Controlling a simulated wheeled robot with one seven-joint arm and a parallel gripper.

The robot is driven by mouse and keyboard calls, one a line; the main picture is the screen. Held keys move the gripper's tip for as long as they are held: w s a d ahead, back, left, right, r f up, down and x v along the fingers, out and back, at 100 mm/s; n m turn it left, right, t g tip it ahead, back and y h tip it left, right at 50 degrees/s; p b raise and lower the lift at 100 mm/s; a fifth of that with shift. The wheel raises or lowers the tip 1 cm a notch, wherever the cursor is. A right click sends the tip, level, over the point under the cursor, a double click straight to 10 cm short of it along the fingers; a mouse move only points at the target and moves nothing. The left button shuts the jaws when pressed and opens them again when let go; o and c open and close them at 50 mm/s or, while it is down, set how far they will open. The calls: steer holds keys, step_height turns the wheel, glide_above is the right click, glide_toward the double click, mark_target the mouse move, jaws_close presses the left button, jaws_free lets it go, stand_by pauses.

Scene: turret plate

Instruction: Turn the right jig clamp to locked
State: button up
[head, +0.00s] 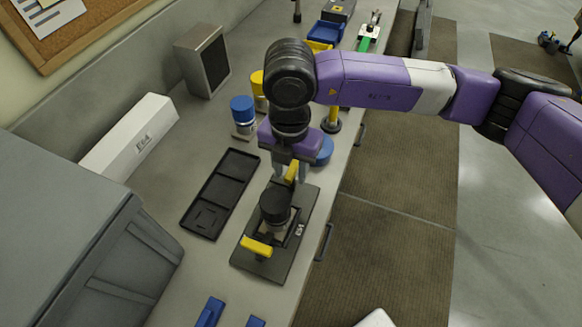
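The jig plate (262,265) is dark and lies on the bench, with a black round part (275,205) standing upright at its middle. One yellow clamp handle (257,247) lies roughly across the plate at its near end. The other yellow clamp handle (291,172) is at the far end, directly below my gripper (291,171). My gripper points down with its fingers apart, one on each side of this far handle. Gaps seem to show beside the handle, but contact is hard to judge. My wrist hides part of that clamp's surroundings.
An empty black tray (205,222) lies left of the jig. A blue-topped jar (243,115), a yellow-topped one (259,90) and a blue round thing (323,150) stand beyond. Blue pieces (209,312) lie at the near edge. A grey case (70,240) fills the left.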

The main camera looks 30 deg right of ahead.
jaws_close()
steer(key=shift+d+f+n+b, duration=0.15)
steer(key=shift+n+b, duration=0.15)
steer(key=shift+b, duration=0.15)
steer(key=n+b, duration=0.1)
steer(key=b, duration=0.2)
steer(key=shift+f+n, duration=0.2)
steer(key=shift+n, duration=0.1)
steer(key=n+b, duration=0.3)
steer(key=b, duration=0.2)
steer(key=shift+n+b, duration=0.3)
steer(key=shift+b, duration=0.1)
steer(key=n+b, duration=0.4)
steer(key=b, duration=0.1)
steer(key=n+b, duration=0.2)
steer(key=b, duration=0.1)
steer(key=shift+a, duration=0.25)
steer(key=n+b, duration=0.3)
steer(key=shift+r+n, duration=0.15)
steer(key=shift+n, duration=0.15)
steer(key=shift+s+r+n+b, duration=0.1)
steer(key=shift+r+n+b, duration=0.05)
steer(key=shift+n+b, duration=0.8)
steer(key=shift+n, duration=0.55)
